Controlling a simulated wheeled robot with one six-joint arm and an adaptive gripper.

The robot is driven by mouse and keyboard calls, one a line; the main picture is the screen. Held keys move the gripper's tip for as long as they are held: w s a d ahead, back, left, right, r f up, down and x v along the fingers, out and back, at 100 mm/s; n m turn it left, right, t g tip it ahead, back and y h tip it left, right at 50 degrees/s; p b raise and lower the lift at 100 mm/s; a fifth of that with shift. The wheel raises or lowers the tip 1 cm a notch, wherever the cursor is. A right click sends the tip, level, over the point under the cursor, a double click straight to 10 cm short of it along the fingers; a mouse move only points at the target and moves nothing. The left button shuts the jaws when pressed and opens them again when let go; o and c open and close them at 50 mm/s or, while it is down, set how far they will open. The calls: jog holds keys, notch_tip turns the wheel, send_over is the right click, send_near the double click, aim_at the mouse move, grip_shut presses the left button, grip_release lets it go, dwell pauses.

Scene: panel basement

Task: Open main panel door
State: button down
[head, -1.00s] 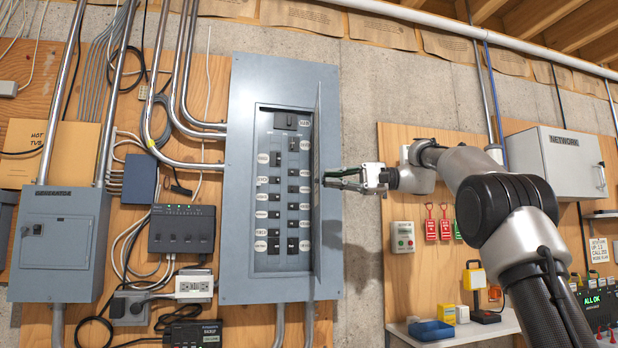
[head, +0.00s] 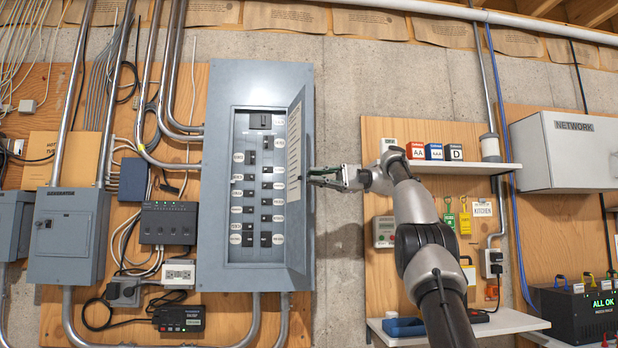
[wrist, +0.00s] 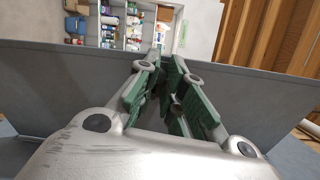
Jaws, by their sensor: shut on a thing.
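The main panel (head: 262,82) is a tall grey-blue steel box on the wall in the head view. Its door (head: 296,180) is hinged on the right and stands swung out, showing a label sheet on its inner face. Two columns of black breakers (head: 259,190) with white labels are exposed. My gripper (head: 312,176) is at the door's outer right side, about mid-height, shut on the door. In the wrist view, the green-padded fingers (wrist: 172,95) close toward the door's grey edge (wrist: 245,85). The exact contact at the fingertips is hard to see.
To the right, a shelf (head: 465,168) with small boxes and a lower shelf (head: 500,323) stick out from the plywood near my arm. A white network cabinet (head: 565,150) hangs far right. A grey generator box (head: 68,235) and conduits stand left. Bare concrete lies just right of the panel.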

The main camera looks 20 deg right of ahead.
jog(key=shift+f, duration=0.1)
jog(key=c, duration=1.5)
grip_release()
jog(key=shift+o, duration=0.2)
jog(key=shift+a, duration=0.1)
